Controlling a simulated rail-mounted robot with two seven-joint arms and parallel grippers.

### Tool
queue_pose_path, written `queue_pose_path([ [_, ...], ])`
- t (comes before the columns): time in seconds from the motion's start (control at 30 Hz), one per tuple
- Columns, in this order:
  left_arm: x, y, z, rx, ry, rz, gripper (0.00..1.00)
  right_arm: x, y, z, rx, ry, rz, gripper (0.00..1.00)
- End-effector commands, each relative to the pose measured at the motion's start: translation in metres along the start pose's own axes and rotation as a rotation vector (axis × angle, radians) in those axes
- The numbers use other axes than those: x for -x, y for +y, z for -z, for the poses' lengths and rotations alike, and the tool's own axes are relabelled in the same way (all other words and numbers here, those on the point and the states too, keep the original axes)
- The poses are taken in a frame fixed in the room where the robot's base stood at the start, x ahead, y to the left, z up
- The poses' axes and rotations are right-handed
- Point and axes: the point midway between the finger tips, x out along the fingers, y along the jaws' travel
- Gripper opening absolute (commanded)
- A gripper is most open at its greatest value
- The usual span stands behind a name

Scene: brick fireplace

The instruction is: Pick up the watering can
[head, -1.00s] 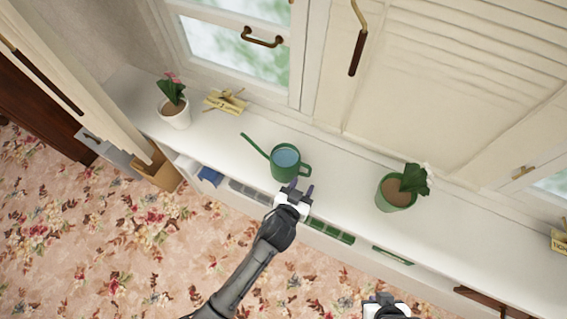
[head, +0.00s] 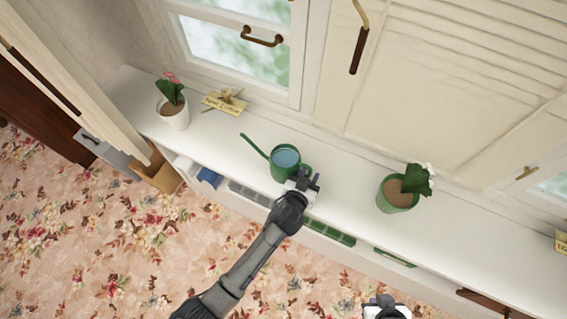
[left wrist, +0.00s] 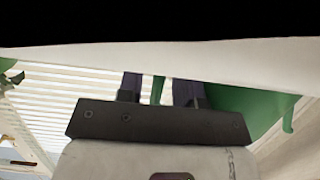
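The green watering can (head: 283,173) stands upright on the white window shelf, with water-blue showing inside its top. Its long spout points up and left; its handle is on the right, partly hidden by my left gripper. My left gripper (head: 309,178) is at the handle side, fingers apart. In the left wrist view a green strip, likely the handle (left wrist: 157,90), shows between the two fingers (left wrist: 157,88), with gaps beside it. The can's green body (left wrist: 245,110) is to the right there. My right gripper (head: 386,302) is at the bottom edge, its fingers unclear.
A white pot with a pink-flowered plant (head: 173,110) and a small yellow sign (head: 224,102) are left on the shelf (head: 340,178). A green pot with a white-flowered plant (head: 397,195) stands right of the can. Windows and shutters rise behind.

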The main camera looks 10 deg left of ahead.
Motion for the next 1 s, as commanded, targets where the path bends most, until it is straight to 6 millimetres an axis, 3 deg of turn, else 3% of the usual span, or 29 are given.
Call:
queue_pose_path([
  [0.33, 0.0002, -0.0001, -0.0002, 0.000, 0.000, 0.000, 0.00, -0.0001, 0.0000, -0.0001, 0.000, 0.000, 0.000, 0.00],
  [1.0, 0.0005, 0.0000, 0.0029, -0.001, 0.004, 0.000, 0.00, 0.0004, 0.0000, -0.0001, 0.000, -0.001, 0.000, 0.00],
])
